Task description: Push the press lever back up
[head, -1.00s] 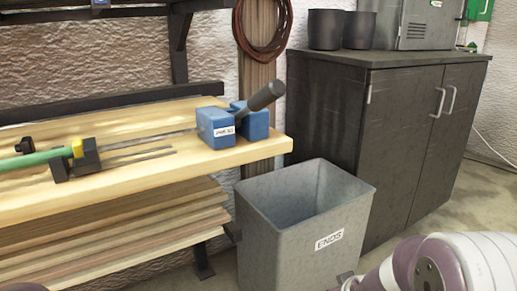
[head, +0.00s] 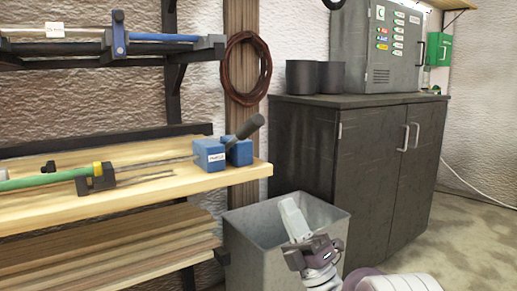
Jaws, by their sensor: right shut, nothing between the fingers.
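The press (head: 209,155) is a pair of blue blocks with a white label at the right end of the wooden bench (head: 215,178). Its lever (head: 250,126) is a thick dark grey handle that slants up to the right from between the blocks. My right gripper (head: 289,205) is shut and empty. It shows in front of the grey bin's opening, below and to the right of the lever, and is clear of it. My left gripper is out of view.
The grey bin (head: 258,262) stands on the floor by the bench end. A dark cabinet (head: 305,150) is behind it. A green rod (head: 35,181) lies in a clamp (head: 97,178) on the bench. A rack (head: 60,52) hangs above.

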